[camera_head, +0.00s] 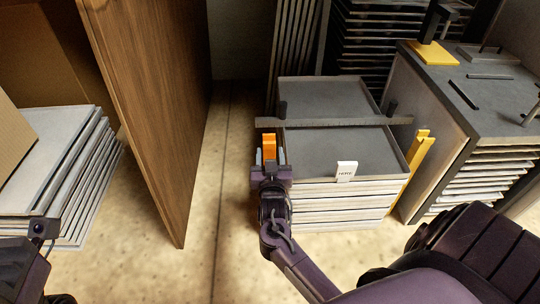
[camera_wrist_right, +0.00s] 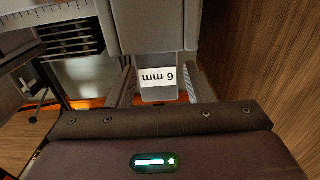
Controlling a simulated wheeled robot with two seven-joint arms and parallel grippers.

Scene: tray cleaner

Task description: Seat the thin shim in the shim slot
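My right gripper (camera_head: 270,157) is at the left side of the tray stack, its fingers around an upright orange piece (camera_head: 269,146). In the right wrist view, a block labelled "6 mm" (camera_wrist_right: 158,92), the text upside down, stands between the fingers (camera_wrist_right: 162,80); they look apart, with narrow gaps beside it. I cannot tell whether this piece is the thin shim. Dark narrow slot-like marks (camera_head: 463,94) show on top of the grey cabinet at the right; I cannot tell which is the shim slot. Only a dark part of my left arm shows at lower left; its fingers are out of view.
A grey bar (camera_head: 330,122) crosses the top tray (camera_head: 300,90) of the stack. A white tag (camera_head: 347,170) stands on its front edge. A yellow piece (camera_head: 420,152) leans between stack and cabinet (camera_head: 440,140). A wooden panel (camera_head: 150,100) stands left, with clear floor beside it.

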